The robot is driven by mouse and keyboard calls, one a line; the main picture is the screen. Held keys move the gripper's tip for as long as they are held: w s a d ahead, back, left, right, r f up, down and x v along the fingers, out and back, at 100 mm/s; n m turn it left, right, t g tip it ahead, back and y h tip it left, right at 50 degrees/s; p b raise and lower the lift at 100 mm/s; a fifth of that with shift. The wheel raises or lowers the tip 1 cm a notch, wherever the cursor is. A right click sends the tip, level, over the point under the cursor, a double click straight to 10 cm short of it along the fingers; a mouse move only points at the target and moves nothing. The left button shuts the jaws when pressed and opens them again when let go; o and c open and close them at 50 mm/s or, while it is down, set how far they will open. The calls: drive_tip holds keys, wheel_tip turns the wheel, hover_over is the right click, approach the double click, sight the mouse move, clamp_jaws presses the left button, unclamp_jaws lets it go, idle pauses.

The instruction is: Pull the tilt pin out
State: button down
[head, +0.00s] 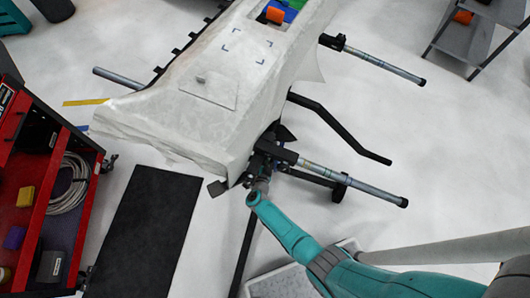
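My teal arm reaches in from the lower right. Its end, my gripper (263,182), is at the black mechanism (268,150) at the near end of a stand covered in a white sheet (190,100). The gripper is small and dark against the black parts, so I cannot tell whether its fingers are open or shut, or whether they touch anything. I cannot make out the tilt pin; it may be hidden among the black parts by the gripper. A silver rod with black ends (350,182) extends right from the mechanism.
A red tool cart (85,200) stands at the left, with a black mat (145,230) on the floor beside it. A black bent bar (340,130) and another silver rod (385,67) jut out right of the stand. A grey shelf (468,40) is at the upper right.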

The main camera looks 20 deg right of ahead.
drive_tip(key=c, duration=0.7)
unclamp_jaws()
drive_tip(key=shift+s+a, duration=0.1)
drive_tip(key=v, duration=1.2)
drive_tip(key=shift+s, duration=0.1)
